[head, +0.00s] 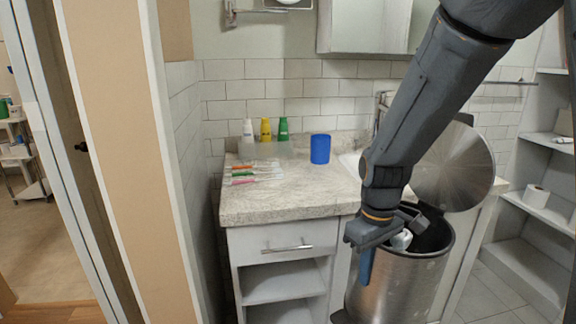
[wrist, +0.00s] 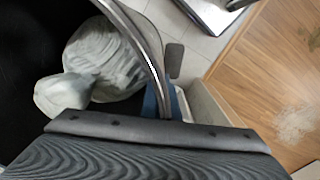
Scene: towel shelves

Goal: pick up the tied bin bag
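The tied bin bag (wrist: 106,58) is whitish and rumpled, with its knotted end (wrist: 62,94) toward the left in the wrist view. It lies inside the round metal bin (head: 390,293), whose lid (head: 455,168) stands open. In the head view only a small white part of the bag (head: 401,240) shows above the rim. My gripper (head: 392,245) is at the bin's mouth, with its fingers apart. A blue finger hangs outside the near wall, and a dark finger part is over the opening. The bag is not visibly gripped; the fingertips are partly hidden.
The counter (head: 290,200) stands left of the bin, with bottles, toothbrushes and a blue cup (head: 320,148). Shelves with a paper roll (head: 536,196) are at right. A wall edge (head: 165,150) and doorway are at left. The bin rim (wrist: 145,45) runs close to my gripper.

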